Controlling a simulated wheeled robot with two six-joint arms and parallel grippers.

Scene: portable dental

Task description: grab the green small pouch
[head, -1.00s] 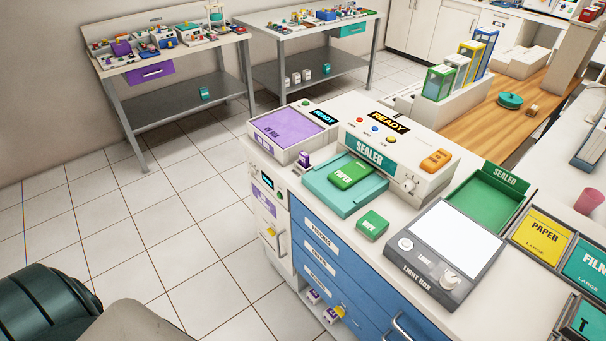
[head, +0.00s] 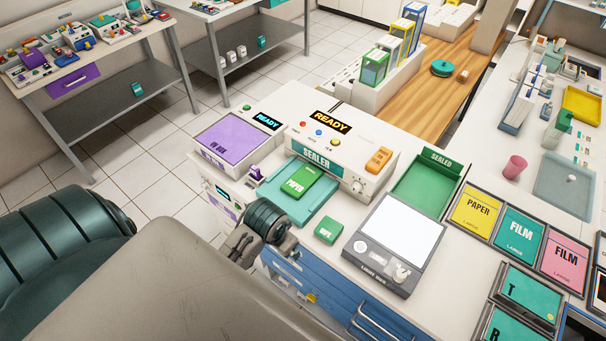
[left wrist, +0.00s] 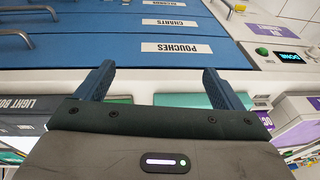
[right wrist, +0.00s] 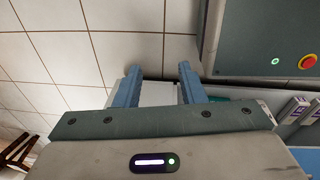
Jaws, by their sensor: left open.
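The green small pouch (head: 329,230) is a small green block lying flat on the white counter, left of the light box, in the head view. A larger green paper pouch (head: 310,182) lies on the teal tray in front of the sealer. My left arm's wrist shows near the counter's front-left edge, left of the small pouch. My left gripper (left wrist: 158,70) is open and empty, facing the blue drawer fronts in its wrist view. My right gripper (right wrist: 158,70) is open and empty, seen only in its own wrist view, above the floor.
The sealer (head: 340,160) stands behind the pouches. The light box (head: 395,243) lies to their right, with a green sealed tray (head: 424,190) behind it. A purple-topped device (head: 232,138) is at the left. Blue drawers (head: 330,290) front the counter. Bare counter surrounds the small pouch.

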